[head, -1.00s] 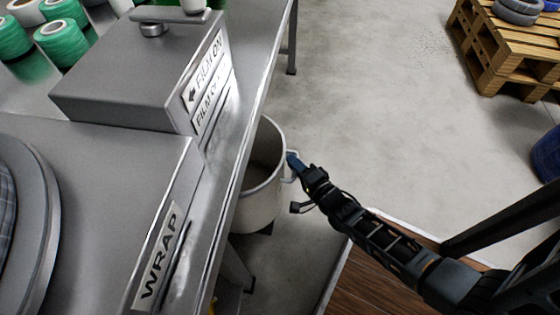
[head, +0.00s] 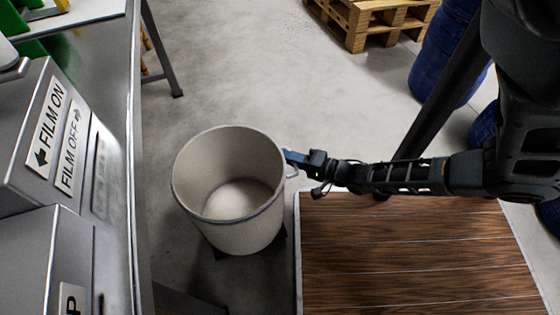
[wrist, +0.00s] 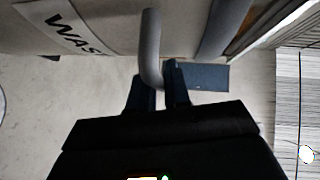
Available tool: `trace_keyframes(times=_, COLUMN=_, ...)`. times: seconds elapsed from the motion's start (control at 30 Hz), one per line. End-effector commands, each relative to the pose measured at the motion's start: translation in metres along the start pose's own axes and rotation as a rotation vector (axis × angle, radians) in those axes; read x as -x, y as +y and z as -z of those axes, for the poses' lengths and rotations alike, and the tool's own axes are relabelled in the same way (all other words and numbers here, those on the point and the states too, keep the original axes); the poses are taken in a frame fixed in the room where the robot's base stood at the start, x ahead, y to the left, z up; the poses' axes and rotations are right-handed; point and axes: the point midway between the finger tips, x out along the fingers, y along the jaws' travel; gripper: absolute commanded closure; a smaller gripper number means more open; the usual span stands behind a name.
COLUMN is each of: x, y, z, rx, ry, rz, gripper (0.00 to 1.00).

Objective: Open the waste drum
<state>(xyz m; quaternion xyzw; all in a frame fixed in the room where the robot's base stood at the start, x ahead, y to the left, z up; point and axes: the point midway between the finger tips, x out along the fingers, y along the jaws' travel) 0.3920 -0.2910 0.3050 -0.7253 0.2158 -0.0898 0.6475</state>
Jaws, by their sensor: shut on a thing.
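The waste drum (head: 240,234) is a pale, round, open-topped bin, upright and empty as far as I can see inside. It stands beside the metal table, with its whole rim in view. In the wrist view its wall (wrist: 120,18) carries a label (wrist: 62,27) with the letters "WAS" showing. A grey bar handle (wrist: 150,45) sticks out from its side. My gripper (head: 291,158) is at the drum's right side, just below rim height. In the wrist view its blue fingers (wrist: 158,82) are shut on the handle.
The metal table (head: 118,150) with the film switch box (head: 45,130) runs along the left. A wooden-topped platform (head: 410,250) lies close on the drum's right. A pallet (head: 370,20) and blue drums (head: 440,55) stand farther back. Floor behind the drum is clear.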

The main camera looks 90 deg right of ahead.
Motion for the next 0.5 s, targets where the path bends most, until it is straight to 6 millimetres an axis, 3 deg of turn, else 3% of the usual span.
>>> trace_keyframes(times=0.37, x=0.0019, y=0.0007, z=-0.0001, rx=0.000, ry=-0.003, rz=-0.001, gripper=1.00)
trace_keyframes(times=0.4, x=0.0019, y=0.0007, z=-0.0002, rx=0.000, ry=-0.003, rz=-0.001, gripper=0.80)
trace_keyframes(times=0.5, x=0.0018, y=0.0007, z=0.0000, rx=0.000, ry=-0.002, rz=-0.001, gripper=0.71)
